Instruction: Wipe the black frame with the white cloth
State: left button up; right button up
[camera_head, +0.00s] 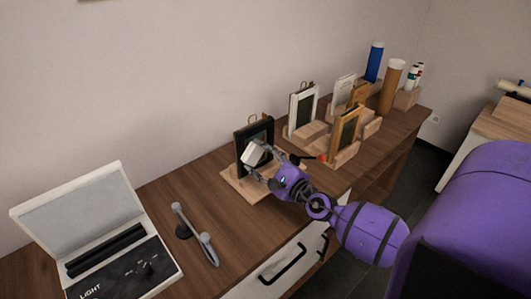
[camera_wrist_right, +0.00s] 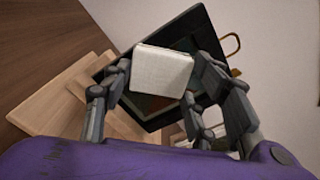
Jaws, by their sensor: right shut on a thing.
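The black frame (camera_head: 262,130) stands on a wooden stand (camera_head: 237,184) near the middle of the table. It also shows behind the cloth in the right wrist view (camera_wrist_right: 192,36). The white cloth (camera_head: 257,153) is a small folded block, and it shows large in the right wrist view (camera_wrist_right: 162,70). My right gripper (camera_head: 261,164) is shut on the cloth and holds it right in front of the frame. The fingers grip it from both sides in the right wrist view. Whether the cloth touches the frame I cannot tell. Cloth and fingers hide part of the frame. My left gripper is out of view.
An open white case (camera_head: 84,222) and a grey tool (camera_head: 196,235) lie to the left. A white frame (camera_head: 301,108) and a wooden-coloured frame (camera_head: 345,133) stand to the right. A brown tube (camera_head: 391,88) and a blue bottle (camera_head: 374,63) stand farther back. The wall is close behind.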

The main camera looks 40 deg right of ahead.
jog(key=shift+a+r, duration=0.15)
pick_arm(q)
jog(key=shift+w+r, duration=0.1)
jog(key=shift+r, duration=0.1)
pick_arm(e)
jog(key=shift+s+f, duration=0.15)
jog(key=shift+s, duration=0.8)
jog(key=shift+s+f, duration=0.1)
jog(key=shift+s, duration=0.85)
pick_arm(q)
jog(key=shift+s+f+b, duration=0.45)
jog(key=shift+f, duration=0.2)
pick_arm(e)
jog(key=shift+s+d+r, duration=0.1)
jog(key=shift+s+d, duration=0.1)
jog(key=shift+s, duration=0.95)
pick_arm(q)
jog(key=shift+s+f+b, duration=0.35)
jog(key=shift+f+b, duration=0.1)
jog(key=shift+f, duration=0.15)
pick_arm(e)
jog(key=s, duration=0.3)
jog(key=shift+d, duration=0.15)
